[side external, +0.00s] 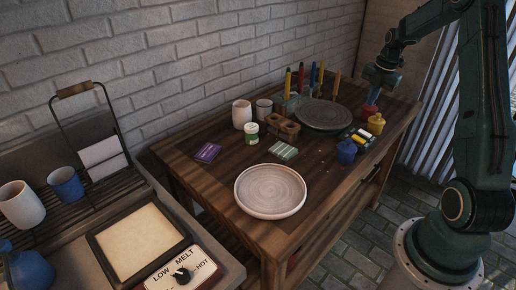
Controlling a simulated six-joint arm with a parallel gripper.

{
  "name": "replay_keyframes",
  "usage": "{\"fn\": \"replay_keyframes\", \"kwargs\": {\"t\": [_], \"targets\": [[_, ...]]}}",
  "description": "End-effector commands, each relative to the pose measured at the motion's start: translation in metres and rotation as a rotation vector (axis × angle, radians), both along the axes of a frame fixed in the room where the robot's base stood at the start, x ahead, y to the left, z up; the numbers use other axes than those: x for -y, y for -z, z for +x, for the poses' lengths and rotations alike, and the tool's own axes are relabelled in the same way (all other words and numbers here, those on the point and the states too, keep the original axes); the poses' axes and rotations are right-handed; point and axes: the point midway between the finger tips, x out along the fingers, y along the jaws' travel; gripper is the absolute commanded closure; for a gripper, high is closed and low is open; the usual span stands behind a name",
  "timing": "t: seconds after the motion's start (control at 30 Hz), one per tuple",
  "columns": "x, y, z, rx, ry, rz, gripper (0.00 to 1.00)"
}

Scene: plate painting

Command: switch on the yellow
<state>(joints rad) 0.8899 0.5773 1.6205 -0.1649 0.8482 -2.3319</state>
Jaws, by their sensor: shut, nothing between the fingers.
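On the wooden table's right side lies a small dark block (358,138) with pale and yellow patches; whether these are switches is too small to tell. A yellow jar (376,124) stands right behind it. A yellow stick (288,79) stands upright among coloured sticks at the back. My gripper (373,95) points down at the table's far right, just above a red jar (370,109). It is shut and empty; its fingertips are small and partly blurred, and I cannot tell whether they touch the jar.
A blue jar (346,152) stands in front of the dark block. A pale plate (270,190) lies at the table's front and a grey plate (323,114) at the back. A hot plate with a dial (182,273) is at lower left. The table's front right is clear.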

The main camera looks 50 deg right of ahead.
Motion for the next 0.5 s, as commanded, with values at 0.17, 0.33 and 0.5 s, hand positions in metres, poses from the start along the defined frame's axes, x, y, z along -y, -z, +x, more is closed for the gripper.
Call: {"fn": "replay_keyframes", "kwargs": {"t": [0.17, 0.33, 0.5], "targets": [[0.0, 0.005, 0.001, -0.001, 0.0, 0.001, 1.0], [0.0, 0.018, 0.002, -0.002, 0.0, 0.002, 1.0], [0.0, 0.04, 0.005, -0.003, 0.0, 0.003, 1.0]]}}
